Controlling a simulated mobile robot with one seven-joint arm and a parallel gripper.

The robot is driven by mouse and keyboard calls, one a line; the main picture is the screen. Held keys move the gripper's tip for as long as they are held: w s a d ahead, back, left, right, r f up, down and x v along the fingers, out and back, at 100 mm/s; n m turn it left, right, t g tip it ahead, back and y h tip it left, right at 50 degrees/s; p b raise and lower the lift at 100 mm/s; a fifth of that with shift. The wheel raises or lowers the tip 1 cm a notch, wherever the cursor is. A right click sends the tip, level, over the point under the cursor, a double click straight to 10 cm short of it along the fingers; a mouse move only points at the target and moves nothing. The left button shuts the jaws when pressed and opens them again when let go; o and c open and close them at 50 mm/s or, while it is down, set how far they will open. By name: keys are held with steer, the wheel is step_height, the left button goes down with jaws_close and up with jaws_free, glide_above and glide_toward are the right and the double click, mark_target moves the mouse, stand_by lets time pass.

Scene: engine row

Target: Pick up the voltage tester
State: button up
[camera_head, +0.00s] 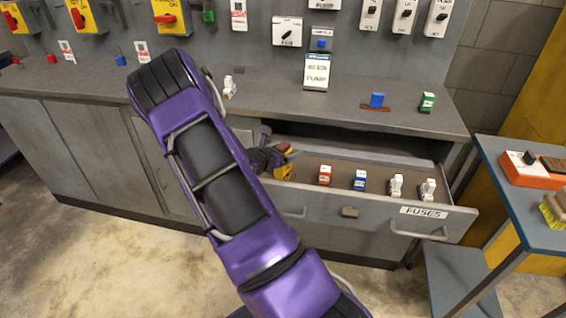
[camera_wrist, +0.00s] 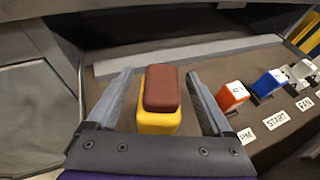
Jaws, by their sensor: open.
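A yellow block with a dark red top, which looks like the voltage tester (camera_wrist: 160,119), is at the left end of the open drawer. In the head view the tester (camera_head: 287,171) is partly covered by my gripper (camera_head: 275,157). In the wrist view my gripper (camera_wrist: 159,78) is open, with one finger on each side of the tester and a visible gap on both sides. The tester's underside is hidden.
The open FUSES drawer (camera_head: 330,187) also holds an orange-and-white fuse (camera_head: 325,174), a blue-and-white fuse (camera_head: 360,180) and two white ones to the right. The worktop (camera_head: 230,110) overhangs behind. A side table (camera_head: 520,200) at right carries an orange box (camera_head: 535,178).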

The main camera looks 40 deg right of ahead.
steer(key=shift+w+d+f, duration=0.1)
steer(key=shift+d+f, duration=0.1)
steer(key=shift+d, duration=0.2)
steer(key=shift+c, duration=0.2)
jaws_close()
